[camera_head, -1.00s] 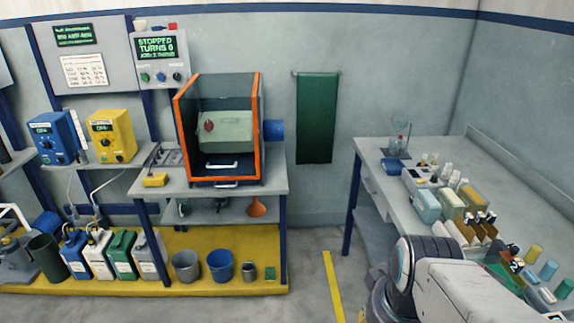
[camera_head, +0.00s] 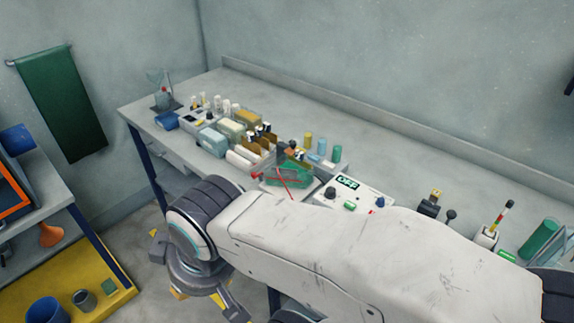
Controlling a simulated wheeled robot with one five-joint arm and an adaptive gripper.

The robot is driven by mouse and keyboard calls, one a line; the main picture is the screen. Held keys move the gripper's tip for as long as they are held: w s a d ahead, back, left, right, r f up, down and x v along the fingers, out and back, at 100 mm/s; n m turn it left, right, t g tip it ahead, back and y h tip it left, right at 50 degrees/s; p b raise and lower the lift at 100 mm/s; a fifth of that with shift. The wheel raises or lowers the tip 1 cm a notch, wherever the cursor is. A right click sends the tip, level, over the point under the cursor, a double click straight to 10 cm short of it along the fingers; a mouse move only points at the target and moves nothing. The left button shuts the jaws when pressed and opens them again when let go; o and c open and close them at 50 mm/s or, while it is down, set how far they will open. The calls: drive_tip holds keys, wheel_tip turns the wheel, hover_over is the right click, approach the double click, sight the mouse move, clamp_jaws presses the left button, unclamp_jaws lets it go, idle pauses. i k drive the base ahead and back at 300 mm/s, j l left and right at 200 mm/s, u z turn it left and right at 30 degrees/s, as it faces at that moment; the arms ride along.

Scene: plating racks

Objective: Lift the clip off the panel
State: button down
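I cannot make out a clip on a panel for certain. A small green piece (camera_head: 290,175) with a thin red lead (camera_head: 284,181) across it lies on the workbench (camera_head: 232,88); the lead has a red end at its left. These are too small to tell whether either is the clip or the panel. My gripper (camera_head: 205,292) hangs below my arm's dark joint at the lower left, beside the bench's front edge and apart from these items. Yellow-marked parts show around it; its fingers are not clear enough to tell open from shut, and I see nothing held.
A control box reading OFF (camera_head: 346,193) stands right of the green piece. Bottles, blocks and cylinders crowd the bench's left and middle. The bench's back strip is clear. My arm hides much of the front edge.

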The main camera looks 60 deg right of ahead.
sight(291, 149)
drive_tip(key=z, duration=1.7)
